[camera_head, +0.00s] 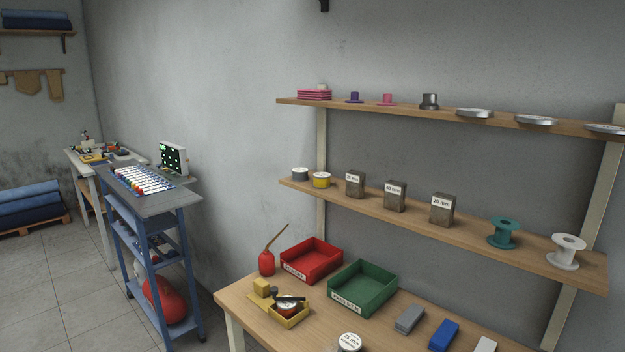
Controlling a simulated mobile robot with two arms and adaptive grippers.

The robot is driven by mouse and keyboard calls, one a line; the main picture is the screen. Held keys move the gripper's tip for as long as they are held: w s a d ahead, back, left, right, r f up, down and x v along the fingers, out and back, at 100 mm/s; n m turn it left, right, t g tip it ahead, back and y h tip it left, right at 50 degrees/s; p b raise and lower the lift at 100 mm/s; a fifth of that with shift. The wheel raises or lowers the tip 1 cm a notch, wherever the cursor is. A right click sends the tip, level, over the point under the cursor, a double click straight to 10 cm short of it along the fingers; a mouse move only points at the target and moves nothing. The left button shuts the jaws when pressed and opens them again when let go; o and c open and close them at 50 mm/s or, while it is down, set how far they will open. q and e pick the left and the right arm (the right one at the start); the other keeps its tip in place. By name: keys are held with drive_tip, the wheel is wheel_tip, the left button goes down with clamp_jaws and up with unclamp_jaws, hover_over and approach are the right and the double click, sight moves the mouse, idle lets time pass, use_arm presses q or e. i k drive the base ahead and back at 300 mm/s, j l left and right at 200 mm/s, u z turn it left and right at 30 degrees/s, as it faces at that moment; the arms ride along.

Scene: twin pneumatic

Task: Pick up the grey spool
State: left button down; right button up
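A small dark grey spool (300,175) with a pale top stands at the left end of the middle wooden shelf (375,210). It sits just left of a yellow spool (321,181) with a pale top, close beside it. A teal spool (504,233) and a white spool (566,252) stand further right on the same shelf. Neither of my grippers shows in the head view.
Several labelled brown blocks (395,196) stand mid-shelf. A workbench (248,306) below carries a red tray (312,262), a green tray (362,290), a red oil can (267,262) and coloured blocks. An upper shelf (580,125) overhangs. A blue cart (155,205) stands left; floor lies between.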

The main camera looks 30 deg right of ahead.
sight(299, 174)
drive_tip(key=z, duration=0.9)
drive_tip(key=i+j+z, duration=0.35)
drive_tip(key=j+z, duration=0.2)
drive_tip(key=i+j+z, duration=0.1)
drive_tip(key=j+z, duration=0.15)
drive_tip(key=i+j+z, duration=0.1)
drive_tip(key=j+z, duration=0.15)
drive_tip(key=j, duration=0.1)
